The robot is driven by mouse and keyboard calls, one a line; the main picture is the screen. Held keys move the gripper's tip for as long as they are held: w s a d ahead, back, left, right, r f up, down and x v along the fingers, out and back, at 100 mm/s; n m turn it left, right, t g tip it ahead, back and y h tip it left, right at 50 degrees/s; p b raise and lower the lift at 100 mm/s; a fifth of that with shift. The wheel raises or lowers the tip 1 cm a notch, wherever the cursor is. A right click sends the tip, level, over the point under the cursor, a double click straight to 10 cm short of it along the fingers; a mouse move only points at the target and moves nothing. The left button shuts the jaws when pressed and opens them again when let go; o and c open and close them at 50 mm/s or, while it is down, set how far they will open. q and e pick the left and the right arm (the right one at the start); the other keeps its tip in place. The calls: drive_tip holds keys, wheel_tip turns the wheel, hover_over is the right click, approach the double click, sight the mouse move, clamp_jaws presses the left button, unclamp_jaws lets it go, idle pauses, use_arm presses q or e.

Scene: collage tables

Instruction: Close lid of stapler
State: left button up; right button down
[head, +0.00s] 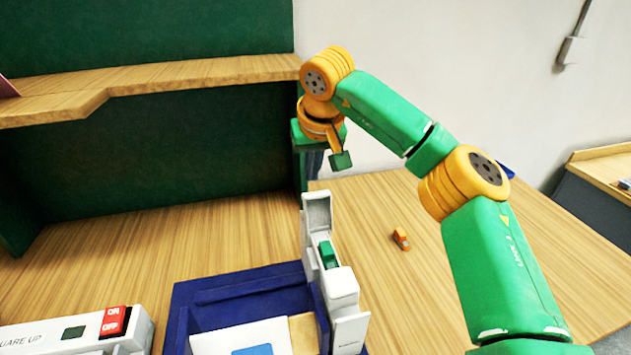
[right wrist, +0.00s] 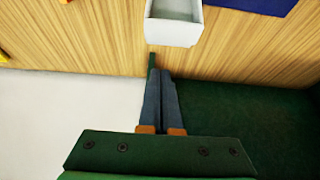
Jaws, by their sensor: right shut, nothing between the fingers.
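The white stapler (head: 338,284) stands on the wooden table, right of the blue tray. Its lid (head: 318,216) is raised, nearly upright, and a green part (head: 328,254) shows inside the body. My right gripper (head: 313,172) is above and behind the raised lid, pointing down, apart from it. In the right wrist view its two blue-grey fingers (right wrist: 161,75) are together with nothing between them. A hollow white piece (right wrist: 174,24), which looks like the stapler's lid, lies just beyond the fingertips there. My left gripper is not in view.
The blue tray (head: 181,311) holds papers at the front. A white device (head: 140,328) with red ON/OFF buttons is at the lower left. A small orange object (head: 401,239) lies right of the stapler. A green partition and wooden shelf (head: 200,72) stand behind; table right of the stapler is mostly clear.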

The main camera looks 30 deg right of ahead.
sight(317, 211)
drive_tip(key=s, duration=0.2)
drive_tip(key=s+f, duration=0.1)
drive_tip(key=shift+a+f+p, duration=0.1)
drive_tip(key=shift+a+p, duration=0.25)
drive_tip(key=shift+w+f, duration=0.15)
drive_tip(key=shift+w, duration=0.15)
drive_tip(key=shift+d, duration=0.15)
